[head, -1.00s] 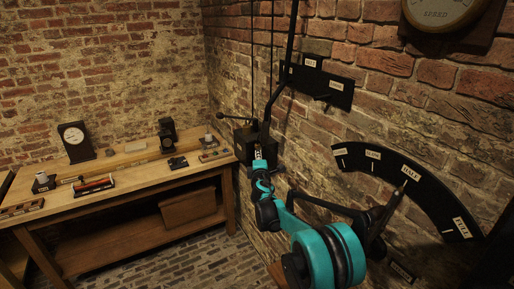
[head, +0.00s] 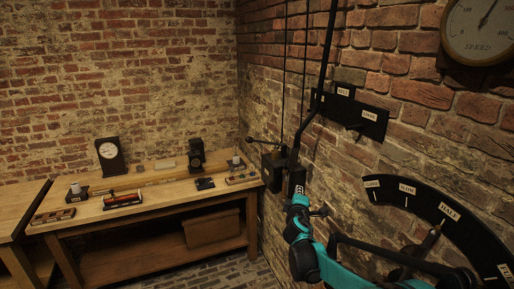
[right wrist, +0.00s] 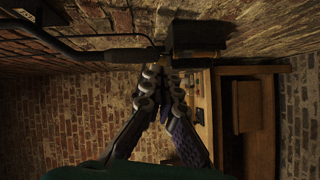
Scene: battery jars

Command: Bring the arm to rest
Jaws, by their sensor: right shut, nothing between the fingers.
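My right gripper (head: 298,181) is shut and empty. In the head view its teal arm comes in from the bottom right, with the fingers pointing up and away. The fingertips show close to a dark wall box (head: 272,172) with a side lever (head: 262,142); I cannot tell whether they touch it. In the right wrist view the two fingers (right wrist: 166,78) meet at their tips, just below a dark box (right wrist: 198,38) and a dark rod (right wrist: 115,55). My left gripper is not in view.
A curved black lever plate (head: 430,205) labelled SLOW and HALF is on the right wall beside my arm. A speed gauge (head: 490,28) hangs above. A wooden workbench (head: 150,204) at left carries a clock (head: 110,156) and small items. Brick floor shows beneath it.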

